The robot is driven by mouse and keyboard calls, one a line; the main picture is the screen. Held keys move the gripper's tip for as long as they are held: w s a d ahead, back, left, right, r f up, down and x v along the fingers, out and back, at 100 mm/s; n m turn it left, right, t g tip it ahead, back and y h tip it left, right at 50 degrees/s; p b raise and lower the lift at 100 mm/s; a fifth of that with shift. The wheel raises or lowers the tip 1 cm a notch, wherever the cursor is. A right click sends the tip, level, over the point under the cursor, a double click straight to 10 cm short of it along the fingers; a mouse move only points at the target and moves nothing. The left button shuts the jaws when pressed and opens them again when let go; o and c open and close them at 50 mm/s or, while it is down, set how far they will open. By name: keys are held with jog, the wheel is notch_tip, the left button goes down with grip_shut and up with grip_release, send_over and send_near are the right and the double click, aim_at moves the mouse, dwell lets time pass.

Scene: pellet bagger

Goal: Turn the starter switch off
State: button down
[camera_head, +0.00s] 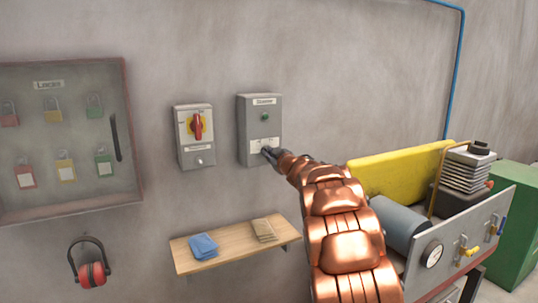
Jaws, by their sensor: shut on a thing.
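The starter (245,130) is a grey box on the wall with a label at its top. A small round green lamp or button (265,117) sits in the middle of its face. A pale plate (257,146) with small markings lies below it. My gripper (268,153) reaches in from the lower right, at the lower right part of this plate. It is shut on the starter switch, which my fingers mostly hide. The switch's exact position cannot be read.
Left of the starter is a grey isolator box (198,155) with a red handle on yellow (197,125). A lock cabinet (132,150) hangs far left. A wooden shelf (230,250) with cloths is below; red ear defenders (92,274) hang lower left. Machinery (405,170) stands right.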

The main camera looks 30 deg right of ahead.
jog(key=shift+r, duration=0.15)
jog(key=c, duration=1.2)
grip_release()
jog(key=shift+s, duration=0.1)
jog(key=shift+s+a, duration=0.2)
jog(key=shift+s, duration=1.75)
jog(key=shift+s+a, duration=0.15)
jog(key=shift+s, duration=1.85)
jog(key=shift+s+a, duration=0.2)
jog(key=shift+s, duration=1.75)
